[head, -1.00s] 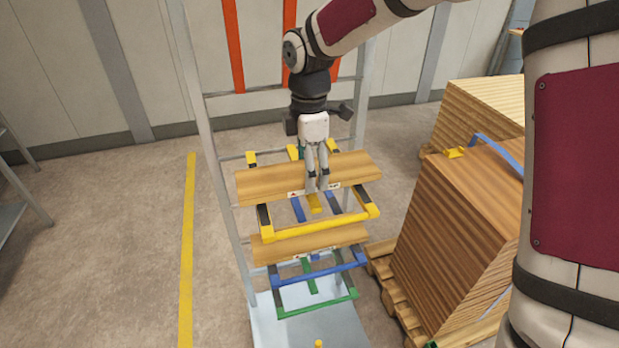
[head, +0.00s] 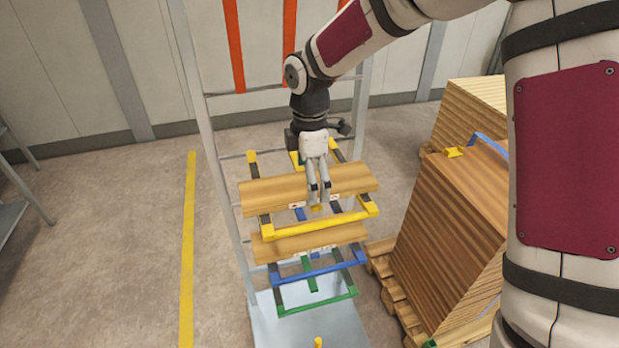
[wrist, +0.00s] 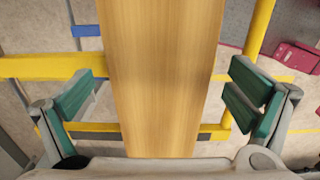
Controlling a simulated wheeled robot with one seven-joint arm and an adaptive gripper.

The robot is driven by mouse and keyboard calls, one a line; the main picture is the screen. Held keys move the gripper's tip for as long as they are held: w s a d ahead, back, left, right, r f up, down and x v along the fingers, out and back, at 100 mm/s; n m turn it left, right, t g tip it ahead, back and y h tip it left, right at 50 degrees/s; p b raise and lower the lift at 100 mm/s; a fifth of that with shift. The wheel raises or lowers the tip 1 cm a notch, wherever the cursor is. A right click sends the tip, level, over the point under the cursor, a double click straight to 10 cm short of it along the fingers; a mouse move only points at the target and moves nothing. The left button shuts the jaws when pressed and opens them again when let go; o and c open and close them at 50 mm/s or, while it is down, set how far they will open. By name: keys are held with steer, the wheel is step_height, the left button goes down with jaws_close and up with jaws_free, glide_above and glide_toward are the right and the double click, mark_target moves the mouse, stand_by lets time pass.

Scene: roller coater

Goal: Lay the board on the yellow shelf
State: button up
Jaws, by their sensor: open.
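A wooden board (head: 268,192) lies across the side arms of the yellow shelf (head: 320,223), behind its front bar. In the wrist view the board (wrist: 160,75) runs straight up the picture, with yellow bars (wrist: 45,66) of the shelf beside it. My gripper (head: 319,201) points down at the board's middle. In the wrist view its green-padded fingers stand open on either side of the board, with a gap on both sides. Part of the board's top is hidden behind my gripper in the head view.
A second board (head: 290,244) lies on the blue shelf (head: 315,270) below. The green shelf (head: 315,302) under it is empty. Stacked wood (head: 450,230) on a pallet stands close at the right. Rack posts (head: 212,150) rise behind the shelves.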

step_height(320, 180, up, 11)
steer(key=s+d+r+m+t+h+b, duration=0.1)
steer(key=s+d+r+m, duration=0.3)
steer(key=s+m, duration=0.15)
steer(key=s+d+r+m+t, duration=0.25)
steer(key=s+d+m, duration=0.2)
steer(key=s, duration=0.25)
steer(key=s+d+m+t, duration=0.1)
steer(key=s+d+m, duration=0.2)
steer(key=s+m, duration=0.2)
steer(key=s+d+f+m+y, duration=0.1)
steer(key=s+d+m, duration=0.2)
steer(key=s+m, duration=0.2)
steer(key=s, duration=0.3)
steer(key=shift+s+f+t, duration=0.15)
steer(key=shift+s+t, duration=0.1)
steer(key=shift+t, duration=0.1)
steer(key=shift+d, duration=0.1)
